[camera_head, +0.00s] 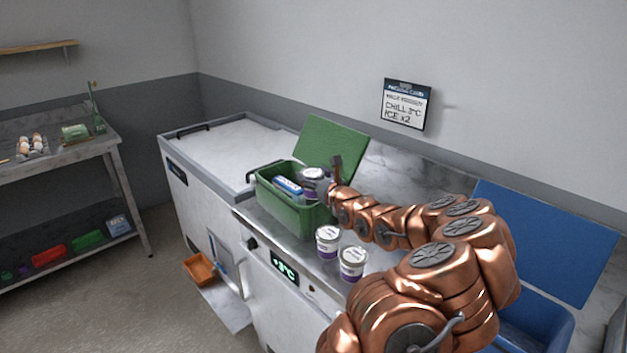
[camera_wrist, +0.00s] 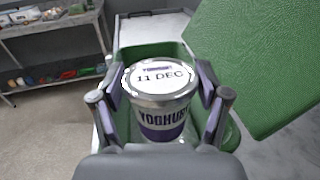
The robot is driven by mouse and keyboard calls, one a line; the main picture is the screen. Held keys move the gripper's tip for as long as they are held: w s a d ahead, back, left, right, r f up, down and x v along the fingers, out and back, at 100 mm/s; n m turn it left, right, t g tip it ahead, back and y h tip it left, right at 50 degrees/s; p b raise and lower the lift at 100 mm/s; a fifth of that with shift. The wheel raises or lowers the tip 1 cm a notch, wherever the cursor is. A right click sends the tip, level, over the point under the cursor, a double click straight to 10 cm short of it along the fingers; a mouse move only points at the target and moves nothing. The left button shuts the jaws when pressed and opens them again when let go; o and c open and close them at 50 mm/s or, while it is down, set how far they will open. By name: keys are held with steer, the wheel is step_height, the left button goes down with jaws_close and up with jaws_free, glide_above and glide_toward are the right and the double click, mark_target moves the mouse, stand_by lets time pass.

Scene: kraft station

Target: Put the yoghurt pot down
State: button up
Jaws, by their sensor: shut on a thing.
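The yoghurt pot (camera_wrist: 158,88) is white and purple, with a lid reading "11 DEC" in the wrist view. My gripper (camera_wrist: 160,105) is shut on it, one finger at each side. In the head view the held pot (camera_head: 312,174) is at the right part of the open green cool box (camera_head: 292,217); my gripper (camera_head: 322,184) is beside it. The pot looks upright. I cannot tell whether its base touches anything, as the box wall hides it. Two similar pots, one (camera_head: 328,241) and another (camera_head: 353,263), stand on the counter in front of the box.
A blue and white pack (camera_head: 288,187) lies in the green box. The green lid (camera_head: 331,146) stands open behind it. A blue box with a raised blue lid (camera_head: 550,240) is at the right. A white-topped chest (camera_head: 225,148) is at the left. A sign (camera_head: 406,104) reads "CHILL", "ICE x2".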

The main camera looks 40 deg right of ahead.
steer(key=shift+w+d+p, duration=0.3)
steer(key=shift+w+d, duration=0.1)
steer(key=shift+d, duration=0.05)
steer(key=shift+a+f+p, duration=0.1)
steer(key=shift+f+p, duration=0.65)
steer(key=shift+f, duration=0.9)
steer(key=shift+f+b, duration=0.5)
steer(key=shift+f, duration=0.15)
steer(key=o, duration=1.7)
steer(key=shift+r, duration=0.15)
